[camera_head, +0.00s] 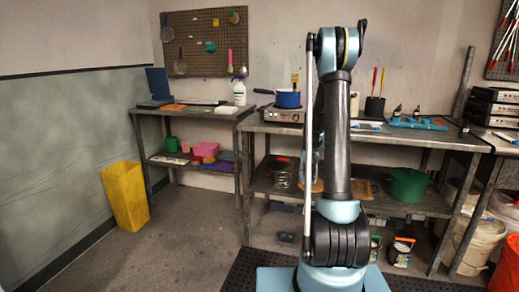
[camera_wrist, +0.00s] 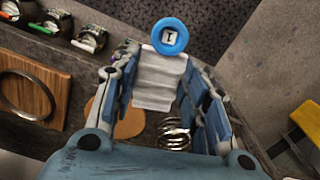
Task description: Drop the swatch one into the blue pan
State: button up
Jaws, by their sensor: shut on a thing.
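The swatch (camera_wrist: 158,88), a pale strip of cloth, hangs between the fingers of my gripper (camera_wrist: 162,62) in the wrist view. A round blue tag (camera_wrist: 170,36) marked "I" is at its upper end. My gripper is shut on the swatch. In the head view my arm stands in front of the bench, and the gripper and swatch cannot be made out clearly. The blue pan (camera_head: 288,99) sits on a hot plate (camera_head: 284,114) on the bench, left of my arm. Its handle points left. The inside of the pan is barely visible.
The metal bench (camera_head: 425,137) has a lower shelf with a green pot (camera_head: 408,185). Jars (camera_head: 402,251) stand on the floor. A side table (camera_head: 196,114) and a yellow bin (camera_head: 125,195) are at left. The floor between bin and bench is clear.

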jog(key=s+a+f, duration=0.2)
jog(key=a+f, duration=0.3)
jog(key=f, duration=0.3)
jog(key=shift+n, duration=0.3)
jog(key=shift+a+f, duration=0.1)
jog(key=shift+a, duration=0.05)
